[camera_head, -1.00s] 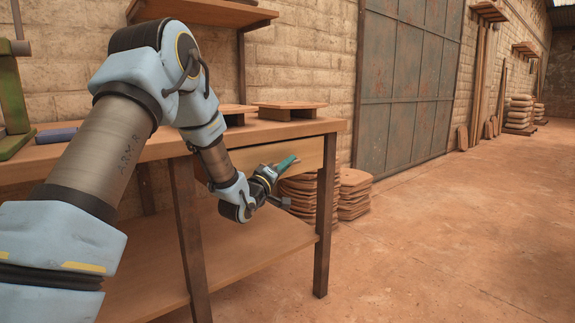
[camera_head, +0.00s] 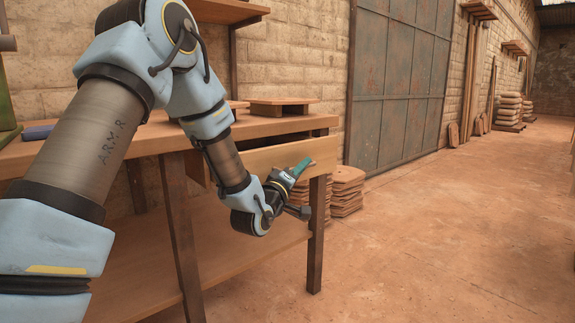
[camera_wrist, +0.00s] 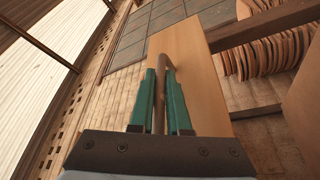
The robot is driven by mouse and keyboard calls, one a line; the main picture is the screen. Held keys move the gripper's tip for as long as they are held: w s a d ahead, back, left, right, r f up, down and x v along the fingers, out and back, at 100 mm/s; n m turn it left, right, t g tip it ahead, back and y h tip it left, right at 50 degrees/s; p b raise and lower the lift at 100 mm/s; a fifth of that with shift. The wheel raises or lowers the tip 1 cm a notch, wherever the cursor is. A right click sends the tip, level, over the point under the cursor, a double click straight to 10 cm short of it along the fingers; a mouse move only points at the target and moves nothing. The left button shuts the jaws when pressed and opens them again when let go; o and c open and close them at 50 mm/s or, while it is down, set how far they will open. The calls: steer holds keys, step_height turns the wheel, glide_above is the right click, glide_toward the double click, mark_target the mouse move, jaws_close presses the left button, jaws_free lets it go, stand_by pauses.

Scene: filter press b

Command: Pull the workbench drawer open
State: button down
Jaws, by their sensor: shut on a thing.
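The workbench (camera_head: 160,137) stands at the left in the head view, with its wooden drawer (camera_head: 262,160) under the top at the right end. The drawer front stands out from the bench frame, so the drawer is partly open. My gripper (camera_head: 299,169) is at the drawer front. In the wrist view, the green fingers of my gripper (camera_wrist: 159,95) are closed around the dark bar handle (camera_wrist: 160,62), and the pale drawer front (camera_wrist: 192,75) lies just behind it. The drawer's inside is hidden in both views.
Stacked flat slabs (camera_head: 347,190) stand on the floor behind the bench's right leg (camera_head: 316,235). A lower shelf (camera_head: 200,262) runs under the bench. A small wooden board (camera_head: 282,106) sits on top. The floor to the right is clear.

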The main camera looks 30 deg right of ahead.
steer(key=s+d+b, duration=0.1)
steer(key=s+d, duration=0.1)
steer(key=s, duration=1)
steer(key=shift+d+b, duration=0.15)
steer(key=shift+b, duration=0.15)
steer(key=shift+s, duration=0.1)
steer(key=c, duration=0.9)
jaws_free()
steer(key=p+v, duration=0.8)
steer(key=v, duration=0.2)
steer(key=shift+s+a+f, duration=0.15)
steer(key=shift+s+a, duration=0.05)
steer(key=shift+a, duration=0.1)
